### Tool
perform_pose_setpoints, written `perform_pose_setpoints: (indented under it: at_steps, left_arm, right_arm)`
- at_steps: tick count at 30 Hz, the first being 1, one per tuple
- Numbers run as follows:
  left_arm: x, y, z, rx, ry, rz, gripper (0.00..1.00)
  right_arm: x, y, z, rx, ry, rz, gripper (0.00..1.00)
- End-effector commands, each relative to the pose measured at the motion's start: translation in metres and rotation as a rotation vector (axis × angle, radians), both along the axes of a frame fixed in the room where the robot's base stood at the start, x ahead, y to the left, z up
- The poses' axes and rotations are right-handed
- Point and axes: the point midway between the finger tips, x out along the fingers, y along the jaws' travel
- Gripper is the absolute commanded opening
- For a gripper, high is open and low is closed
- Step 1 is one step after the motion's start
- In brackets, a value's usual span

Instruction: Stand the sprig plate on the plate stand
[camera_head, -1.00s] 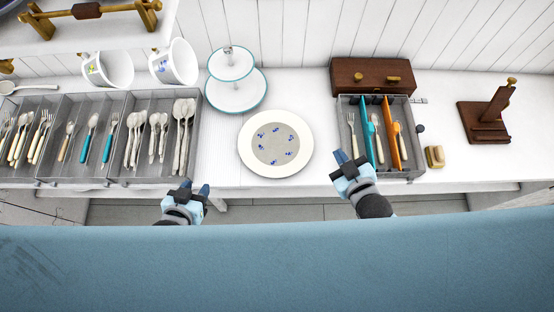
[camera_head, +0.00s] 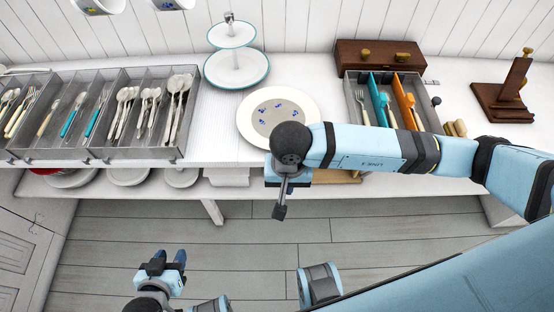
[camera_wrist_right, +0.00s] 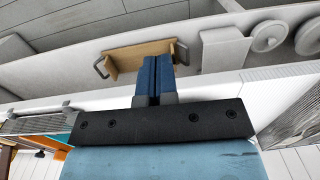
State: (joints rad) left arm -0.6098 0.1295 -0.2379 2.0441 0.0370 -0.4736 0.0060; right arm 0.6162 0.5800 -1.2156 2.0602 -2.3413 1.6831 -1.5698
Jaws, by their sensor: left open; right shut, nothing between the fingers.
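The sprig plate (camera_head: 262,128) is cream-rimmed with a grey centre and blue sprigs. It lies flat on the white upper shelf, its lower right part hidden by my right arm. The plate stand (camera_head: 507,98), dark wood with an upright back, stands empty at the far right of that shelf. My right gripper (camera_head: 281,208) hangs in front of the shelf edge, just below the plate and not touching it. Its blue fingers (camera_wrist_right: 153,62) are together and empty in the right wrist view. My left gripper (camera_head: 169,262) is open and empty, low in front of the shelves.
Cutlery trays (camera_head: 134,153) stand left of the plate. A tiered stand (camera_head: 237,84) is behind it. A cutlery box with coloured dividers (camera_head: 352,110) and a wooden box (camera_head: 380,62) are to its right. A wooden tray (camera_wrist_right: 127,62) lies on the lower shelf.

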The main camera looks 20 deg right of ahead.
Motion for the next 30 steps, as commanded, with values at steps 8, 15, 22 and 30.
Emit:
perform_pose_setpoints:
  at_steps: [8, 15, 22, 30]
  left_arm:
    - [0.005, -0.001, 0.007, -0.003, -0.014, 0.003, 0.43]
    - [0.006, -0.001, 0.011, -0.007, -0.023, 0.01, 0.43]
    - [0.004, -0.001, 0.012, -0.004, -0.019, 0.009, 0.43]
    - [0.001, 0.002, -0.002, 0.001, -0.005, 0.006, 0.43]
  right_arm:
    - [0.032, -0.013, 0.001, -0.026, -0.017, 0.009, 0.0]
    - [0.082, -0.027, 0.001, -0.025, -0.017, 0.006, 0.0]
    - [0.12, -0.038, -0.001, -0.022, -0.014, 0.009, 0.0]
    - [0.119, -0.038, -0.017, -0.022, -0.016, 0.011, 0.0]
